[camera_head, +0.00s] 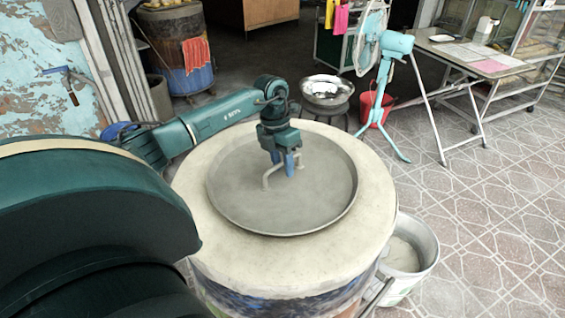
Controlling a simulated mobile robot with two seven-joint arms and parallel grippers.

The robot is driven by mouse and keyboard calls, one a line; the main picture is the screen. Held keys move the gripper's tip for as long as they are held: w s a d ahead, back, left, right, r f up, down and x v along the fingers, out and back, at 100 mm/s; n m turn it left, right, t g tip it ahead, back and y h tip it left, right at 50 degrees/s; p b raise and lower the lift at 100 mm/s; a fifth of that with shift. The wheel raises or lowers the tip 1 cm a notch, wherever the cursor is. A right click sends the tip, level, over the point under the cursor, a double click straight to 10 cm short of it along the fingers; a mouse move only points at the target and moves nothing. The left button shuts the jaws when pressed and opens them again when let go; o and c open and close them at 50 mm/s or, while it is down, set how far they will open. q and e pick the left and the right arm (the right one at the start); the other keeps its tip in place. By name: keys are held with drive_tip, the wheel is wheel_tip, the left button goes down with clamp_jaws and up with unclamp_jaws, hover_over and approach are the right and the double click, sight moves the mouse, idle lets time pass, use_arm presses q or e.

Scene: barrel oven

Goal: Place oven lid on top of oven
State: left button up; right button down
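The oven lid (320,200) is a wide, shallow grey metal disc with a raised rim and a bar handle (268,178) near its middle. It lies flat over the top of the barrel oven (200,220), whose pale, thick round rim shows around it. My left gripper (290,172) reaches in from the left and points down at the handle. Its blue fingers are at the handle, one in front of it. I cannot tell whether they are closed on it. My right gripper is not in view.
A white bucket (424,245) stands against the oven's right side. A teal fan (386,95), a red bucket (368,110) and a metal bowl (326,88) are behind it. A folding table (450,52) stands at the back right. The tiled floor at right is clear.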

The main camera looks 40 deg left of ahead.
use_arm(q)
wheel_tip(320, 180, up, 12)
drive_tip(key=a, duration=0.2)
drive_tip(key=shift+a+b, duration=0.15)
drive_tip(key=shift+b, duration=0.15)
drive_tip(key=shift+w, duration=0.1)
idle(0.5)
